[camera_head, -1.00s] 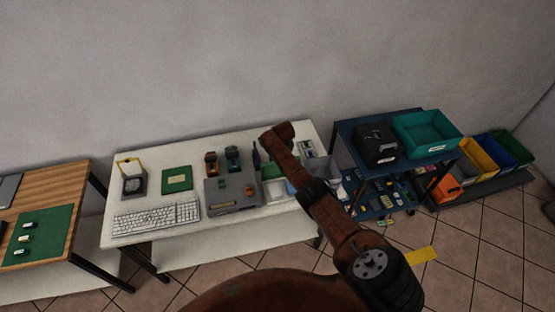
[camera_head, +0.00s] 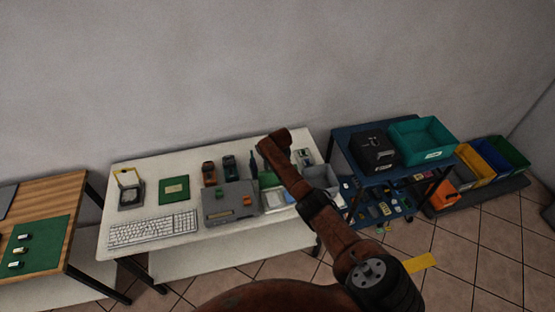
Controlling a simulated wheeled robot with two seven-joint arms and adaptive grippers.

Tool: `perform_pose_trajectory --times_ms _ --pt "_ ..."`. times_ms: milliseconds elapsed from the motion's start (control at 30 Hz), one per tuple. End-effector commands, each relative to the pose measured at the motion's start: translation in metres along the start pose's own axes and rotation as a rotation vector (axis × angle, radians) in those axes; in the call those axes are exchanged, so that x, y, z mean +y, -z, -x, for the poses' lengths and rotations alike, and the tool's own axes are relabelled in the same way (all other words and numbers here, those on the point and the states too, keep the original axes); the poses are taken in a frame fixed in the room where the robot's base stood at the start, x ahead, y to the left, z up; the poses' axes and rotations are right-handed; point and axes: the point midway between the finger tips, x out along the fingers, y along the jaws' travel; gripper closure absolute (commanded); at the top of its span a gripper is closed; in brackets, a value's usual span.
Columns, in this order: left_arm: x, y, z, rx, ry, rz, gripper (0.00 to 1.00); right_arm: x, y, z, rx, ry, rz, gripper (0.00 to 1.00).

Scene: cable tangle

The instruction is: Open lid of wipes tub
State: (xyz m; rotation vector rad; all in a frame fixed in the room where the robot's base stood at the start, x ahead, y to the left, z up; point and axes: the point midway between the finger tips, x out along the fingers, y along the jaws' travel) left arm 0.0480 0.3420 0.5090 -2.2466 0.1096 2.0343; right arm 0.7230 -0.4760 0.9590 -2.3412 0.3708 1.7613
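I cannot pick out a wipes tub for certain. A small green-topped item (camera_head: 268,179) and a white container (camera_head: 276,199) sit on the white table, partly behind my arm, and their details are too small to read. One reddish-brown arm of mine rises from the lower right and crosses in front of the table's right part. Its gripper is not visible. My other arm and gripper are out of view.
The white table (camera_head: 180,241) holds a keyboard (camera_head: 153,230), a grey device (camera_head: 229,204) and a grey bin (camera_head: 322,180). To its right stands a blue cart with a black box (camera_head: 374,149) and a teal bin (camera_head: 423,138). Tiled floor shows in front.

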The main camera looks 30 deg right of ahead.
Motion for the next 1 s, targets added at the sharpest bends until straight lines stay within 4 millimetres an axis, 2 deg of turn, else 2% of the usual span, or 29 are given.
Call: perform_pose_trajectory --times_ms 400,600,733,1000 --pt "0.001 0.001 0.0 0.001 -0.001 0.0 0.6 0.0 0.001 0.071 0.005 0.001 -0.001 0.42" --pt "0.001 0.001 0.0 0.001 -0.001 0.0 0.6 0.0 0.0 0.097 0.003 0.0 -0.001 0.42" --pt "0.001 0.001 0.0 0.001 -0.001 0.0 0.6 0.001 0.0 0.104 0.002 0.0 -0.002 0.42" --pt "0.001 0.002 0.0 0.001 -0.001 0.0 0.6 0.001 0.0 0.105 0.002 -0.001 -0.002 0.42"
